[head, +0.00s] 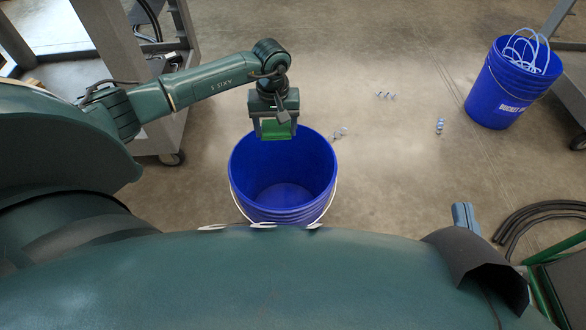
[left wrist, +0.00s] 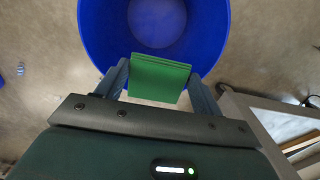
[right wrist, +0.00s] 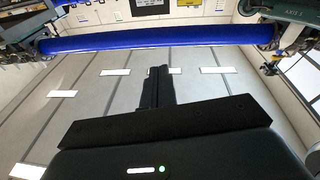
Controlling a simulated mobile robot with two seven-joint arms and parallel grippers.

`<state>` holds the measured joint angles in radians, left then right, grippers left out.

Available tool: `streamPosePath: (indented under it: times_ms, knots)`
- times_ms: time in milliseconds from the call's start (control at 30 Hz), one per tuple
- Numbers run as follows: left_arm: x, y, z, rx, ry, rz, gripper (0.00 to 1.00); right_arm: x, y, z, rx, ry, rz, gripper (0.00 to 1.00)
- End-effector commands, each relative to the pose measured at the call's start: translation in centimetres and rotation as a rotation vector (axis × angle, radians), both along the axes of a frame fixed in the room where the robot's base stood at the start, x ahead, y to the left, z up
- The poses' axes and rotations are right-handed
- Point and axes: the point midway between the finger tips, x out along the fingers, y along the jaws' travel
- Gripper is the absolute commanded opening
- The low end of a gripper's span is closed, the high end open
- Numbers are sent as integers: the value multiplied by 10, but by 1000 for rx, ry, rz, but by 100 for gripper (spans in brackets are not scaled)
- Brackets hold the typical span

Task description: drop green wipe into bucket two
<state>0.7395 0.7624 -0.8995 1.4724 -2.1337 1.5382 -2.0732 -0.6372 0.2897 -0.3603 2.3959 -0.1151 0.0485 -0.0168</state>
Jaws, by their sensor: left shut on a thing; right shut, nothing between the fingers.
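My left gripper (head: 276,134) is shut on the green wipe (head: 277,129), a flat folded green piece. It holds the wipe over the far rim of a blue bucket (head: 283,208). In the left wrist view the wipe (left wrist: 160,78) sits between the two fingers, overlapping the rim of the blue bucket (left wrist: 97,35). The bucket stands upright on the floor, and its visible inside looks empty. No number can be read on it. My right gripper (right wrist: 158,72) is shut and empty in the right wrist view, away from the wipe.
A second blue bucket (head: 493,98), partly lettered "BUCKET", holds pale looped tubing at the upper right. Small metallic pieces (head: 385,95) lie on the floor. A grey cart (head: 172,130) stands behind my left arm. Dark hoses (head: 540,212) lie at right. A blue bar (right wrist: 150,38) crosses the right wrist view.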

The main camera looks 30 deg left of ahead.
Motion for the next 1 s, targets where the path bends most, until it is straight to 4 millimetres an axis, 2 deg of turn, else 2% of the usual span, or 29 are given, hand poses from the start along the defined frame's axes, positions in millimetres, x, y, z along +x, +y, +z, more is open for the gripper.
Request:
streamPosePath:
  times_ms: [167,400,600,933,967,1000]
  knots:
    - [0,0,-10,-1,1,0,46,0,1,-2,14,-3,5,0]
    - [0,0,-37,-1,2,1,46,1,4,-5,59,-6,26,0]
    - [0,0,-57,-1,1,0,46,4,5,2,78,-63,43,0]
    - [0,0,-60,0,0,0,46,5,5,10,85,-83,49,0]
    - [0,0,-60,0,0,0,68,5,5,10,85,-83,49,0]
    - [0,0,-60,0,0,0,71,5,5,10,85,-83,49,0]
